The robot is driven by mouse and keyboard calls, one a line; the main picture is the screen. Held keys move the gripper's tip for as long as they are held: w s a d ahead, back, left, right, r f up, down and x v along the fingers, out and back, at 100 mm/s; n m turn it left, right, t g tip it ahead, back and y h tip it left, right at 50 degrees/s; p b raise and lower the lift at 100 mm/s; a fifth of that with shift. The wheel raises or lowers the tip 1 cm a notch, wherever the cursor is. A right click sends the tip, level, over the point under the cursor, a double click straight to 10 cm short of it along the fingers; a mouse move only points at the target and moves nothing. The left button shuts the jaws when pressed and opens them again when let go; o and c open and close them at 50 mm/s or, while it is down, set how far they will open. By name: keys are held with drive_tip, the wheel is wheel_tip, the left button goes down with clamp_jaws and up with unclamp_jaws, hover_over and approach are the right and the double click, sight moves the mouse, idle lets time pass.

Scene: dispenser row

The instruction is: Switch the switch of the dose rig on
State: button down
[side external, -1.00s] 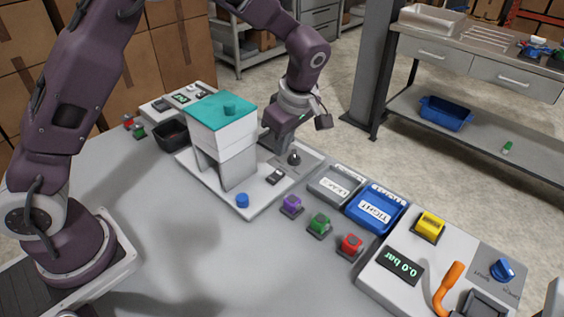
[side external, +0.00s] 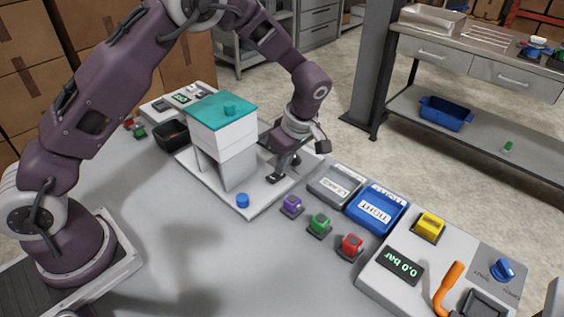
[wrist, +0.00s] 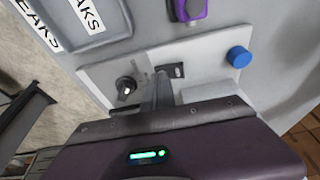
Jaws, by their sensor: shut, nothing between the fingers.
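The dose rig (side external: 238,137) is a white block with a teal top on a pale base plate. Its switch (side external: 276,179) is a small black rocker on the plate and also shows in the wrist view (wrist: 178,71). My gripper (side external: 281,172) is shut and empty, pointing down with its fingertips right by the switch. In the wrist view the fingertips (wrist: 162,74) are at the rocker's left end; I cannot tell whether they touch it. The fingers hide part of the surround. Which way the rocker is tipped is too small to tell.
A dark knob (wrist: 126,86) and a blue button (wrist: 239,57) share the plate. Purple (side external: 291,205), green (side external: 320,223) and red (side external: 351,245) buttons stand in front. A grey tray (side external: 319,190) and a blue TIGHT tray (side external: 383,193) lie to the right. The near tabletop is clear.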

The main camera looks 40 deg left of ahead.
drive_tip(key=shift+s+r, duration=0.25)
drive_tip(key=shift+s, duration=0.55)
drive_tip(key=w+a+v, duration=0.1)
drive_tip(key=w+v, duration=0.1)
drive_tip(key=v, duration=1.1)
drive_tip(key=shift+w+r, duration=0.25)
drive_tip(key=shift+r, duration=0.25)
